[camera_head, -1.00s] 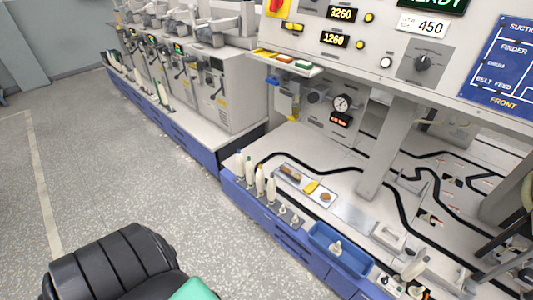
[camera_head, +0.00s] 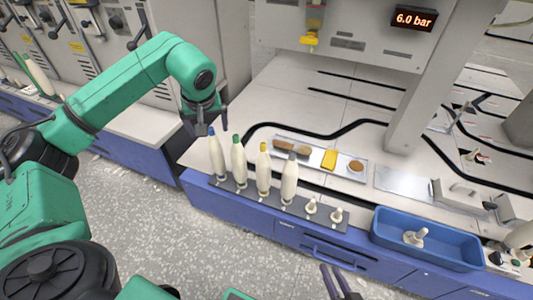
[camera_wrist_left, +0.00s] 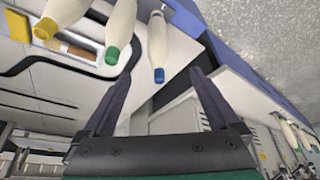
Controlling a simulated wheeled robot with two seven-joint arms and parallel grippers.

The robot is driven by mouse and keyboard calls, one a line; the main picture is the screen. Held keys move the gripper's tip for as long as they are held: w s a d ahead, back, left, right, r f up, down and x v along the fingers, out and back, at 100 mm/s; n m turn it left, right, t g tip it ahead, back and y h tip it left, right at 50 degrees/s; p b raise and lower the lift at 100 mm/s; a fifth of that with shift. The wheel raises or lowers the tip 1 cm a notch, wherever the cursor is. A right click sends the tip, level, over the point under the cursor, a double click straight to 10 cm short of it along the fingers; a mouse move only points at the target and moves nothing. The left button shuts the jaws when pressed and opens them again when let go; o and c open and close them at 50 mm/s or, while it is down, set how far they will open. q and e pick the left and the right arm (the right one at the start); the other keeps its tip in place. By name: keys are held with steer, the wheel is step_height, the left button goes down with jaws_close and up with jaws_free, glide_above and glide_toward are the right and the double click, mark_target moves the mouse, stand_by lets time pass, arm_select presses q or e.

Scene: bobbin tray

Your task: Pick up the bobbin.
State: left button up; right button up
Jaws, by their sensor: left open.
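Several white bobbins stand upright in a row on a dark strip: one with a blue tip (camera_head: 217,157), one green (camera_head: 239,160), one yellow (camera_head: 263,172), one grey (camera_head: 289,177). My left gripper (camera_head: 207,130) is open and empty by the top of the blue-tipped bobbin. In the left wrist view, that bobbin (camera_wrist_left: 157,45) shows between the fingertips (camera_wrist_left: 156,78), not held; the green-tipped one (camera_wrist_left: 121,30) and yellow-tipped one (camera_wrist_left: 62,12) are left of it. My right gripper (camera_head: 331,268) shows at the bottom edge, fingers apart and empty.
Two bare pegs (camera_head: 323,211) continue the row. A blue tray (camera_head: 450,248) with a small white piece (camera_head: 415,237) sits to the right. A metal plate (camera_head: 312,158) with small items lies behind the bobbins. A grey post (camera_head: 425,90) rises further right.

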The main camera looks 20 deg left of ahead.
mark_target(215, 147)
arm_select(q)
steer(key=b+x, duration=0.2)
steer(key=x, duration=0.5)
steer(key=b+x, duration=0.3)
steer(key=x, duration=0.4)
steer(key=shift+d, duration=0.2)
steer(key=shift+f, duration=0.1)
steer(key=shift+c, duration=0.6)
jaws_close()
arm_select(e)
step_height(215, 147, down, 6)
steer(key=t, duration=0.1)
steer(key=shift+d+m, duration=0.15)
steer(key=shift+m, duration=0.25)
